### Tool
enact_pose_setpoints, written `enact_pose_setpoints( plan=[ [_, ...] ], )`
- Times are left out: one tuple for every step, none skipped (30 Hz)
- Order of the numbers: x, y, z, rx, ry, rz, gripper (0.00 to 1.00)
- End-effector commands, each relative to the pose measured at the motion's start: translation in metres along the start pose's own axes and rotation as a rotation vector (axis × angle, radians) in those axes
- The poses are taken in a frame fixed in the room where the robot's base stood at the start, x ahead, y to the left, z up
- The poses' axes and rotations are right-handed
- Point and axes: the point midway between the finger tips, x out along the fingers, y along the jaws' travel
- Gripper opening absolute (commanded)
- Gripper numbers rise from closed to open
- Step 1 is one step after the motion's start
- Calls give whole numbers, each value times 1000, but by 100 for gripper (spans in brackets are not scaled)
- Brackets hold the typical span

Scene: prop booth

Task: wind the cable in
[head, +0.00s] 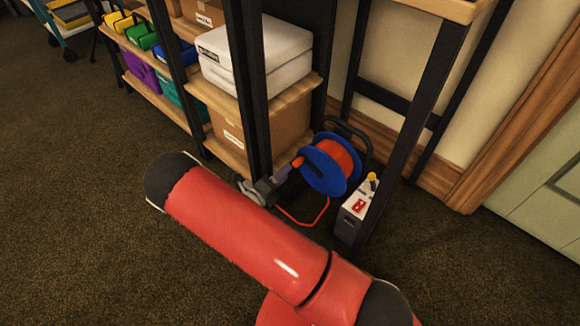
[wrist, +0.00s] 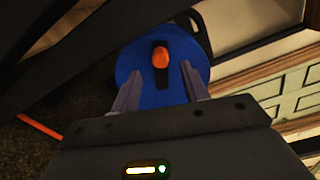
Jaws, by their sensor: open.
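The cable reel (head: 331,165) has blue discs, a black stand and orange cable wound on it. It stands on the floor beside the shelf. Its orange crank knob (head: 298,162) sticks out toward my gripper (head: 270,185). In the wrist view, the blue disc (wrist: 140,68) fills the middle, and the knob (wrist: 160,58) shows end-on, just beyond the fingertips and between their lines. My gripper (wrist: 160,78) is open, with nothing between its fingers. A length of orange cable (head: 300,222) lies loose on the floor below the reel; it also shows in the wrist view (wrist: 40,126).
A dark shelf post (head: 252,90) rises close to my gripper. The shelf holds a white case (head: 255,50) and a cardboard box (head: 262,115). A small box with a red switch (head: 355,210) stands right of the reel. Carpet at left (head: 70,190) is clear.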

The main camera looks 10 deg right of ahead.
Motion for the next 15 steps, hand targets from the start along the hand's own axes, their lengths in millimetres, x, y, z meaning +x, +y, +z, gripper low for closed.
enact_pose_setpoints(
  plan=[
    [8, 0, -1, 0, 3, -2, 45],
    [13, 1, -1, 0, 2, -2, 45],
    [20, 0, -1, 0, 2, -3, 45],
    [25, 0, -1, 1, 2, -4, 45],
    [30, 0, -1, 1, 1, -4, 45],
    [36, 1, -1, 1, 0, -3, 45],
    [41, 0, -1, 1, 1, -3, 45],
    [46, 0, -1, 1, 0, -3, 45],
    [51, 0, -1, 1, 0, -3, 45],
    [54, 0, -1, 1, -1, -3, 45],
    [56, 0, -1, 1, -1, -3, 45],
    [60, 0, 0, 0, -2, -3, 45],
    [62, 0, 0, 0, -2, -3, 45],
    [63, 0, 0, 0, -2, -3, 45],
    [65, 0, 0, 0, -3, -3, 45]
  ],
)
